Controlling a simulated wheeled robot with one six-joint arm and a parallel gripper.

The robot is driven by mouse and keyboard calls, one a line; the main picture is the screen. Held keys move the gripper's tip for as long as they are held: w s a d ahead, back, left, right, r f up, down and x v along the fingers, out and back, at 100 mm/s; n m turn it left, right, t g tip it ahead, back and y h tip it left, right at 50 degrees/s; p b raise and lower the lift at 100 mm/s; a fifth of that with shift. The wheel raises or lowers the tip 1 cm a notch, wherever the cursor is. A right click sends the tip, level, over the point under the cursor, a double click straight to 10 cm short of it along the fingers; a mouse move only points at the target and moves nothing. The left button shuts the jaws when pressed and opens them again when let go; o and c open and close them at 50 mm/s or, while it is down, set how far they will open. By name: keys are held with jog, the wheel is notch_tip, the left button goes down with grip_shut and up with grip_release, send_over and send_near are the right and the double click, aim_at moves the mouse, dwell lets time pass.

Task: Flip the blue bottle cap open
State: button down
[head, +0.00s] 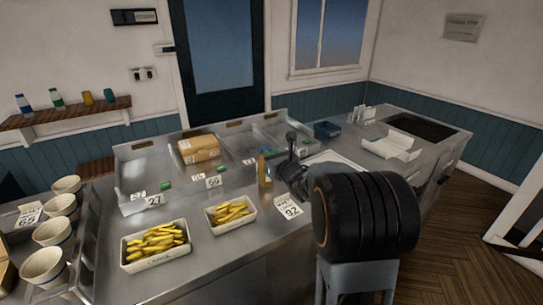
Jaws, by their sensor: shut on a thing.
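My gripper (277,173) is at the middle of the steel counter, at the end of my dark arm. It is shut on a small orange-yellow bottle (263,170), which stands upright at its left side. The jaws are small and partly hidden by the gripper body. The bottle's narrow top points up; I cannot make out a blue cap or whether it is open. A bottle with a blue body (23,104) stands on the wall shelf at the far left, well away from my gripper.
Two trays of chips, a left one (127,260) and a right one (211,226), sit on the counter (215,265) left of the gripper. A number card (288,210) lies just in front. Bowls (45,265) line the left. A white open box (393,148) lies right.

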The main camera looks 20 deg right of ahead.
jog(key=r+g+p, duration=0.1)
jog(key=g+p, duration=0.1)
jog(key=p, duration=0.3)
jog(key=w+r+g+p, duration=0.1)
jog(key=g+p, duration=0.2)
jog(key=p, duration=0.3)
jog(key=r+g+p, duration=0.1)
jog(key=g+p, duration=0.1)
jog(key=p, duration=0.4)
jog(key=shift+w+a+r, duration=0.15)
jog(key=shift+w+r, duration=0.05)
jog(key=shift+f+g+p, duration=0.15)
jog(key=shift+g+p, duration=0.25)
jog(key=c, duration=1.1)
grip_release()
jog(key=shift+w, duration=0.1)
jog(key=v, duration=1.4)
jog(key=shift+a, duration=0.2)
